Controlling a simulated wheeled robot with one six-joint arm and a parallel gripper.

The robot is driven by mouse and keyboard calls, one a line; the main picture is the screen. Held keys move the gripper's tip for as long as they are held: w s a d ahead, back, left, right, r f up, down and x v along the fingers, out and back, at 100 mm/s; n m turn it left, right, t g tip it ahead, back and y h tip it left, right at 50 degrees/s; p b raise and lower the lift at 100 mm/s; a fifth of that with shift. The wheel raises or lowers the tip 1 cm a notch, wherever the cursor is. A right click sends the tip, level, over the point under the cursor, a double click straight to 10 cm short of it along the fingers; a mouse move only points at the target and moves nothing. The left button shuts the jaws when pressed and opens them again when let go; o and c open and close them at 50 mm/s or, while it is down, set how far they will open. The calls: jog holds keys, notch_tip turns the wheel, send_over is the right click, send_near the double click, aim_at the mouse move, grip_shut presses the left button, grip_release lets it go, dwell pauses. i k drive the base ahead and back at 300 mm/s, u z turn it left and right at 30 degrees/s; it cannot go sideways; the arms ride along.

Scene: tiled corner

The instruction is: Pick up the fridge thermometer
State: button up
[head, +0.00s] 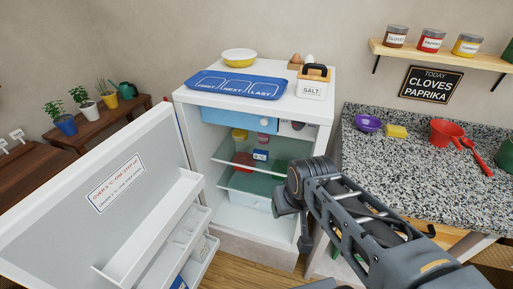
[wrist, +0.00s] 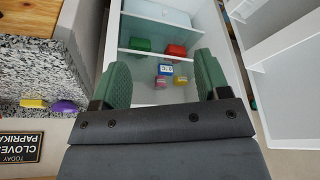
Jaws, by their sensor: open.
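A small blue block with a white marked face (head: 260,155) stands on the fridge's glass shelf and looks like the fridge thermometer; its marking is too small to read. It also shows in the wrist view (wrist: 166,69), between the fingertips in the picture but beyond them. My gripper (head: 294,222) is in front of the fridge's right side. In the wrist view my gripper (wrist: 162,78) has its two green-padded fingers wide apart with nothing held.
The open fridge (head: 322,90) has its door (head: 75,235) swung out left. A red item (head: 242,160) and a yellow-topped jar (head: 239,134) stand near the block. A drawer (head: 250,199) lies below. The speckled counter (head: 400,165) bounds the right.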

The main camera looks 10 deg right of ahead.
aim_at(259, 155)
jog(key=k, duration=0.5)
jog(key=z, duration=0.95)
jog(key=i, duration=0.8)
jog(key=u, duration=2.5)
